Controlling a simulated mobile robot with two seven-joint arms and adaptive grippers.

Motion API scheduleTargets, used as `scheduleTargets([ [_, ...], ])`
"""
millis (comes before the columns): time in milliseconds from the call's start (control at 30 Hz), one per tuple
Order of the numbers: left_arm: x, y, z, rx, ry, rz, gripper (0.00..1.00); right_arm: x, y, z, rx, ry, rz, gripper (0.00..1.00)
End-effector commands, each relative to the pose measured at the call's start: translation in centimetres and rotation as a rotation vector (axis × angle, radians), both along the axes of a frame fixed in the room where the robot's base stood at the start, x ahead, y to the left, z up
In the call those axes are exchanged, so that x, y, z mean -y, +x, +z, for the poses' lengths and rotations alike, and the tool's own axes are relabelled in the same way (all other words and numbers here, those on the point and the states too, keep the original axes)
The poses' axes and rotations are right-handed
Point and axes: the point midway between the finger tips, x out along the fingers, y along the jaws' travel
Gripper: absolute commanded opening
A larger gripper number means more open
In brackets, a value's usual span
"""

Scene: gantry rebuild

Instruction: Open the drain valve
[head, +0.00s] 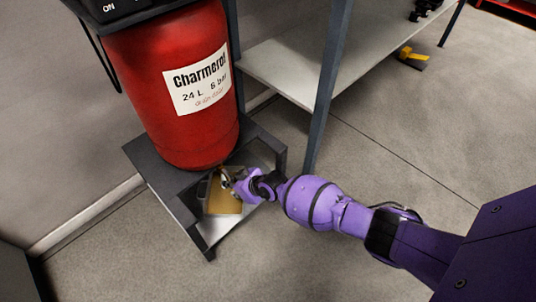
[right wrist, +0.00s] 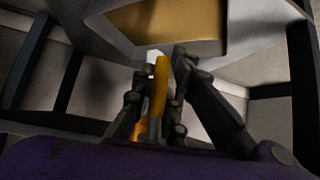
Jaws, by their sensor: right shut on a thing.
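The red tank (head: 175,85) stands upright on a dark metal stand, with a white "Charmerol" label facing me. My right gripper (head: 226,178) reaches in from the right, just under the tank's lower edge. In the right wrist view, my right gripper (right wrist: 155,92) is shut on a yellow lever (right wrist: 161,80), which I take for the drain valve's handle. The lever stands lengthwise between the dark fingers. The valve body is mostly hidden by the gripper, so I cannot tell its exact setting. My left gripper is in neither view.
A pale container with a tan inside (head: 222,200) sits below the tank within the stand (head: 187,222). A blue-grey shelf post (head: 328,85) rises just right of the stand. A grey shelf (head: 290,65) lies behind. The floor in front is clear.

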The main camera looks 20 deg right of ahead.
Motion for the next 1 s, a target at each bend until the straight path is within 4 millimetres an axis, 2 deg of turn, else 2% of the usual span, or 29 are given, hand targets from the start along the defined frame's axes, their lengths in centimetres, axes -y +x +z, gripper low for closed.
scheduleTargets([
  [200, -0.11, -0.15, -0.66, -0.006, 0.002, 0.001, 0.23, -0.62, -0.1, -0.11, -0.018, 0.034, 0.004, 0.0],
  [600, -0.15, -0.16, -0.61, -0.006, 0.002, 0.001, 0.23, -0.77, -0.08, 0.04, -0.019, 0.04, 0.004, 0.0],
  [633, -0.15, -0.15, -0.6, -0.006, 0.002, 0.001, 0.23, -0.77, -0.08, 0.04, -0.019, 0.04, 0.004, 0.13],
  [767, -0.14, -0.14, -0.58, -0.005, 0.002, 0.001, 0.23, -0.78, 0.0, 0.12, -0.016, 0.04, 0.004, 0.3],
  [1000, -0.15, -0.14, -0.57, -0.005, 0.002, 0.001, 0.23, -0.69, 0.21, 0.3, -0.012, 0.04, 0.002, 0.32],
])
